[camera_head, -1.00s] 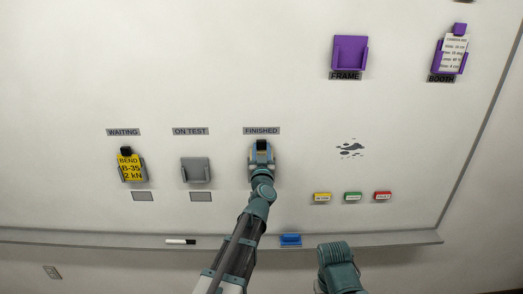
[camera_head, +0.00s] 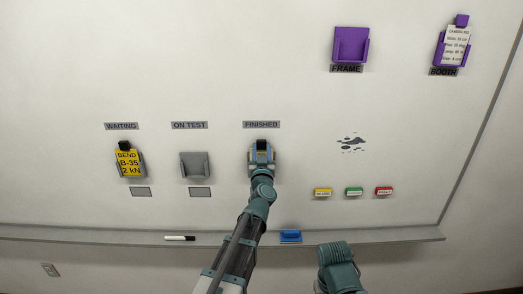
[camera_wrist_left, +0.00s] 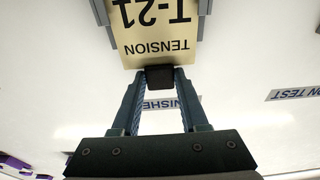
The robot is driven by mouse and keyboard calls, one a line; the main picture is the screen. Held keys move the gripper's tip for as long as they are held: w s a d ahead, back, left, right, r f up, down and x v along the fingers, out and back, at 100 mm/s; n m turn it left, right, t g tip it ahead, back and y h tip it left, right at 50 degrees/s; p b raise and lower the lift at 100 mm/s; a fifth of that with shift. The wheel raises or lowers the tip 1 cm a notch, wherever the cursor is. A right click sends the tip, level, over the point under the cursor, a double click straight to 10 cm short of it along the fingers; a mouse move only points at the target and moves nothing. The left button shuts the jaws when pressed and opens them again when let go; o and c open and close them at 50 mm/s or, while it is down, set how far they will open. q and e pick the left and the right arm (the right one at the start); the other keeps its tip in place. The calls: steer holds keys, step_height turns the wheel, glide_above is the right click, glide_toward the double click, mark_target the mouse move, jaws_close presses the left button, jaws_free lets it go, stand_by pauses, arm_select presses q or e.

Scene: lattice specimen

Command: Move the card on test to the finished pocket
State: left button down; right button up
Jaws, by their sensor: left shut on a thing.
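The cream card (camera_wrist_left: 158,38) reading "T-21 TENSION" shows upside down at the top of the left wrist view. My left gripper (camera_wrist_left: 159,76) is shut on the card's black tab. Grey pocket sides (camera_wrist_left: 103,12) flank the card, at the finished place. In the head view my left gripper (camera_head: 262,150) is below the FINISHED label (camera_head: 261,124) and mostly hides the card and the finished pocket. The on test pocket (camera_head: 195,166) is grey and empty. My right gripper is not in view; only part of that arm shows.
A yellow card (camera_head: 129,165) sits in the waiting pocket (camera_head: 141,166). Several small coloured magnets, including a green one (camera_head: 354,190), are to the right. The tray (camera_head: 120,234) below holds a marker (camera_head: 180,238) and a blue eraser (camera_head: 291,236). Purple holders (camera_head: 351,46) are upper right.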

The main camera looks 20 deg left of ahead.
arm_select(q)
jaws_free()
stand_by(0.5)
steer(key=v, duration=0.5)
steer(key=shift+b, duration=0.35)
stand_by(0.3)
